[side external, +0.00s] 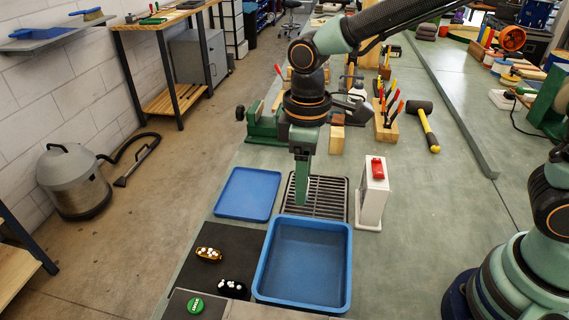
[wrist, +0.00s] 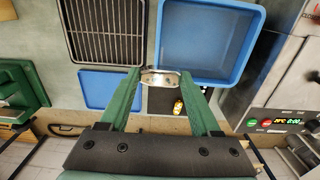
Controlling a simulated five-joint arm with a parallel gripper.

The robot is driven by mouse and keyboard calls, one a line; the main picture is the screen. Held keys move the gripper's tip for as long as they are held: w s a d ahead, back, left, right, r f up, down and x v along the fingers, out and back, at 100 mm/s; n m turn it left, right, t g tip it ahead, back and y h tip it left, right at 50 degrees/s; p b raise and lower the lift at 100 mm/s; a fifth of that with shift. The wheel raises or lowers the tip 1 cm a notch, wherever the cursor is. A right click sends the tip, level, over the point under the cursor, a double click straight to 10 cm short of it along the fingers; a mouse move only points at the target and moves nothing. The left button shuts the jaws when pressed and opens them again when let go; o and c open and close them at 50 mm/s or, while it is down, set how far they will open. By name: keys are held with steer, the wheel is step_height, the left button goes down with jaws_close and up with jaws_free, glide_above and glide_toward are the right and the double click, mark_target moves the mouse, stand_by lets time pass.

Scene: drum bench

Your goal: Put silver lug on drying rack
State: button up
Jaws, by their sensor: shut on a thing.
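The silver lug (wrist: 160,78) is a small shiny oblong piece, held between the green fingertips of my gripper (wrist: 160,76) in the wrist view. In the side view my gripper (side external: 302,198) points down in front of the left part of the drying rack, and I cannot make out the lug there. The drying rack (side external: 335,198) is a dark wire grid behind the blue bin, and it also shows at the upper left of the wrist view (wrist: 105,32). I cannot tell how high the lug is held.
A deep blue bin (side external: 345,265) stands in front of the rack, and a flat blue tray (side external: 247,193) lies left of it. A gold lug (side external: 209,254) and a black lug (side external: 232,287) rest on the dark mat. A white box (side external: 372,198) with a red top stands right.

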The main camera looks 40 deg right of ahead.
step_height(320, 180, up, 7)
glide_above(316, 197)
step_height(316, 197, down, 20)
steer(key=shift+r, duration=0.15)
steer(key=o, duration=1.4)
steer(key=shift+c, duration=0.2)
